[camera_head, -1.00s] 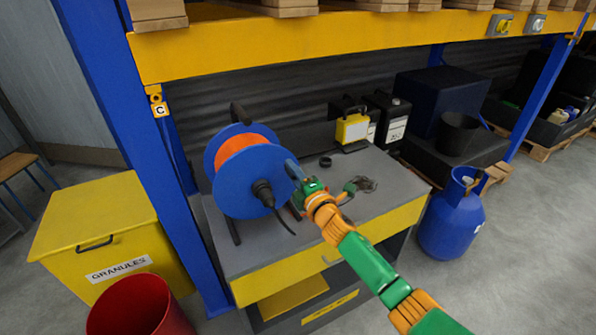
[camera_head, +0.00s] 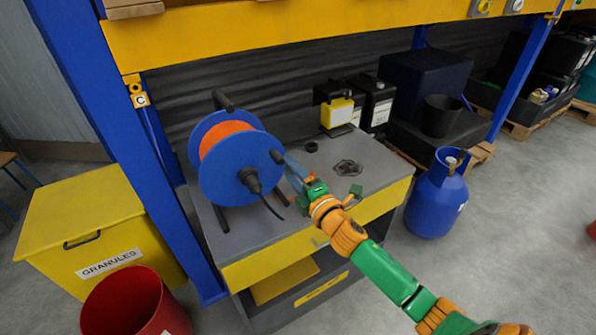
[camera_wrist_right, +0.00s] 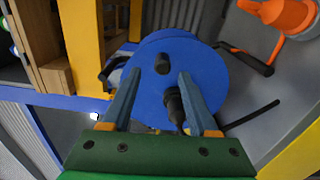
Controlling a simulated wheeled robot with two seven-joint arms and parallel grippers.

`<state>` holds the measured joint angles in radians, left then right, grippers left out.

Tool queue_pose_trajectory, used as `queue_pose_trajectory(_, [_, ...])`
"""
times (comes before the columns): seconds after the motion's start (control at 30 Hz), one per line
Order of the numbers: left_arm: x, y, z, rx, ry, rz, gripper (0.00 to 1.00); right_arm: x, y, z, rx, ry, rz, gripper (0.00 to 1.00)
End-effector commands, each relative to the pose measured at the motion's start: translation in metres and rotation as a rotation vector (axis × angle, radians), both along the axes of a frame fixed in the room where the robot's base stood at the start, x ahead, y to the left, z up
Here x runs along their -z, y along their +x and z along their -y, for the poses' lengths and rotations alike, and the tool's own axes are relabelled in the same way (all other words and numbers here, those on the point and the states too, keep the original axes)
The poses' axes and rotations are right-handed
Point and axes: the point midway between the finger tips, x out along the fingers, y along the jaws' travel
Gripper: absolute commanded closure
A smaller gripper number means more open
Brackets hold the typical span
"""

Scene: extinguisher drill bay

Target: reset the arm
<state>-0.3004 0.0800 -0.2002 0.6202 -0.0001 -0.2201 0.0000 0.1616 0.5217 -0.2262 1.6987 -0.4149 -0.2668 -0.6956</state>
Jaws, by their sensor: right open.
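My right arm, green and orange, reaches in from the lower right of the head view. Its right gripper (camera_head: 287,172) is open over the front of the grey bench, close to the right side of a blue cable reel (camera_head: 210,177) with orange cable. In the right wrist view the two grey-blue fingers (camera_wrist_right: 173,72) stand apart with nothing held between them. The blue reel (camera_wrist_right: 205,72) fills the view beyond the fingertips. A black plug with a cable (camera_wrist_right: 175,105) hangs at its face, partly behind one finger. My left gripper is not in view.
The grey bench (camera_head: 385,165) also carries a dark ring (camera_head: 311,147), a dark coiled item (camera_head: 348,168) and a yellow lamp (camera_head: 337,112). A blue gas cylinder (camera_head: 437,195) stands right. A yellow granules bin (camera_head: 85,215), red bucket (camera_head: 125,308) and blue post (camera_head: 120,130) are left.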

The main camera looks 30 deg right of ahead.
Motion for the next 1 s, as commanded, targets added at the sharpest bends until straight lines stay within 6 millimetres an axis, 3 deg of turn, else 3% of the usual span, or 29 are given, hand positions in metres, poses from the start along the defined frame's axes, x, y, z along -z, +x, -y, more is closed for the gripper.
queue_pose_trajectory(0.43, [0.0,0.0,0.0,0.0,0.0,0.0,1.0,0.0,-0.003,0.0,0.001,0.002,-0.001,0.4])
queue_pose_trajectory(0.53, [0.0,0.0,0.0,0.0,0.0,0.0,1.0,0.02,-0.015,-0.004,0.046,0.121,-0.076,0.4])
queue_pose_trajectory(0.73, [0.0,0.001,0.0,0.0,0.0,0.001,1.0,0.115,-0.106,-0.025,0.35,0.69,-0.478,0.4])
queue_pose_trajectory(0.9, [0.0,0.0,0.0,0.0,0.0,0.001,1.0,0.155,-0.181,-0.045,0.571,0.963,-0.725,0.4])
queue_pose_trajectory(1.0, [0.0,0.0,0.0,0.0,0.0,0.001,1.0,0.168,-0.22,-0.057,0.685,1.076,-0.843,0.4])
